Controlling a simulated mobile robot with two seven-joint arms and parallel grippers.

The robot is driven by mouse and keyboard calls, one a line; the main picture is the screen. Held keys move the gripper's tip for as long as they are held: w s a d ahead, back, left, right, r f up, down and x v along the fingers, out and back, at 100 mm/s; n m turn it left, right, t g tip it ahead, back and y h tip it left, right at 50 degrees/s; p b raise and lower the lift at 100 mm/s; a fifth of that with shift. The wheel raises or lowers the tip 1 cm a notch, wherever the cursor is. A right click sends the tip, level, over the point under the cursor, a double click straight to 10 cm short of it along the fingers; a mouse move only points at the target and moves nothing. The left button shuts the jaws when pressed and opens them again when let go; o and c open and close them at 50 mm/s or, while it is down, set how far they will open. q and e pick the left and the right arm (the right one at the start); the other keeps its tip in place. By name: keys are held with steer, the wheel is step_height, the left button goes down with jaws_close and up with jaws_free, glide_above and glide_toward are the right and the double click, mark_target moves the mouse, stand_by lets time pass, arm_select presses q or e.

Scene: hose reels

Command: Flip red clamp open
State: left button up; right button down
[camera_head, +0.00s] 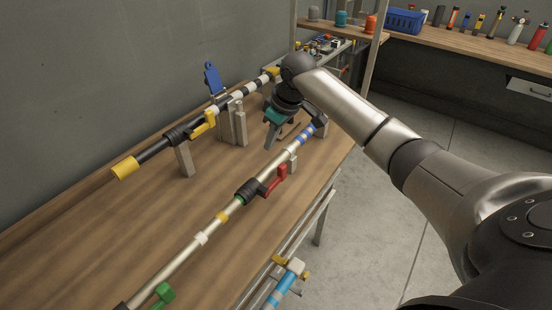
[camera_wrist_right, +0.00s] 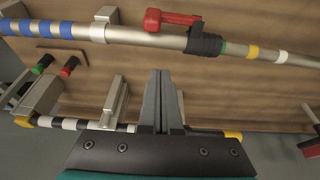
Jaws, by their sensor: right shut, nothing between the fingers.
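The red clamp (camera_head: 276,181) is a small red lever at a black collar (camera_head: 247,190) on the silver pipe (camera_head: 180,255) lying along the table. It also shows at the top of the right wrist view (camera_wrist_right: 172,18), where its lever runs beside the pipe. My right gripper (camera_head: 271,143) is above the table between the two pipe lines, beyond the clamp and apart from it. In the right wrist view its fingers (camera_wrist_right: 160,75) are together with nothing between them, and the clamp lies past their tips. My left gripper is not in view.
A second, black pipe with yellow ends (camera_head: 125,168) rests on grey posts (camera_head: 185,160) near the wall, with a raised blue lever (camera_head: 213,78). A green lever (camera_head: 163,293) is on the front pipe. Bare wooden table (camera_head: 100,225) lies between the pipes.

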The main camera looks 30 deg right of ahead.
mark_target(275, 180)
steer(key=shift+w+d+r, duration=0.2)
steer(key=shift+d+r, duration=0.15)
steer(key=shift+r, duration=0.15)
steer(key=shift+w+d+r, duration=0.15)
steer(key=shift+d+r, duration=0.15)
steer(key=shift+r, duration=0.2)
steer(key=b+x, duration=0.1)
steer(key=x, duration=0.8)
steer(key=shift+f, duration=0.2)
steer(key=shift+s+d+f, duration=0.15)
steer(key=shift+s+d, duration=0.1)
steer(key=shift+s, duration=0.4)
steer(key=shift+s+d+f, duration=0.1)
steer(key=shift+s+d, duration=0.2)
steer(key=shift+s, duration=0.35)
steer(key=shift+s+d+p, duration=0.15)
steer(key=shift+s+p, duration=0.2)
steer(key=shift+s, duration=0.1)
